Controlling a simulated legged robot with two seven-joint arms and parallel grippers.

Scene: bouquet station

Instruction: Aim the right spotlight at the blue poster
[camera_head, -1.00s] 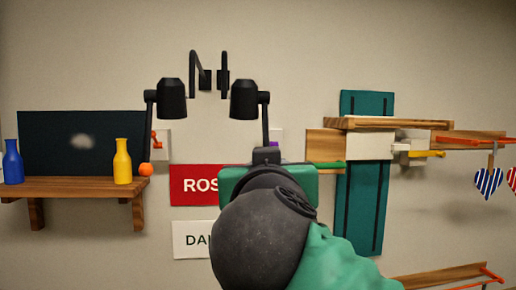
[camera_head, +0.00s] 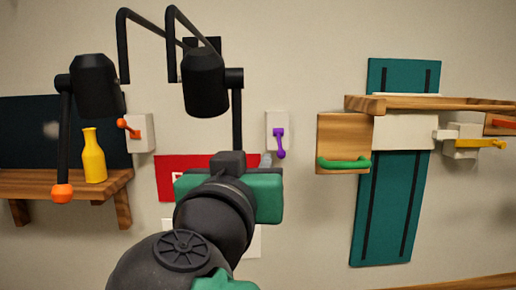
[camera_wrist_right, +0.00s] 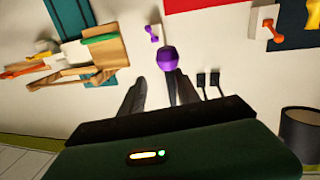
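The right spotlight (camera_head: 206,84) is a black lamp head on a bent wall arm, with a black rod hanging from its side. My right gripper (camera_head: 229,162) is in front of that rod's lower end, which it hides in the head view. In the right wrist view, a purple ball (camera_wrist_right: 168,57) on a dark rod lies just past the fingertips of my right gripper (camera_wrist_right: 157,82), nearer one finger. The fingers are apart, with a gap showing. No clearly blue poster shows; a dark panel (camera_head: 30,112) hangs at the left. My left gripper is out of view.
The left spotlight (camera_head: 95,85) hangs close by, its rod ending in an orange ball (camera_head: 62,193). A yellow bottle (camera_head: 94,157) stands on a wooden shelf (camera_head: 38,184). A red poster (camera_head: 168,172) is behind my arm. A purple switch (camera_head: 279,140) and green-handled drawer (camera_head: 343,140) are right.

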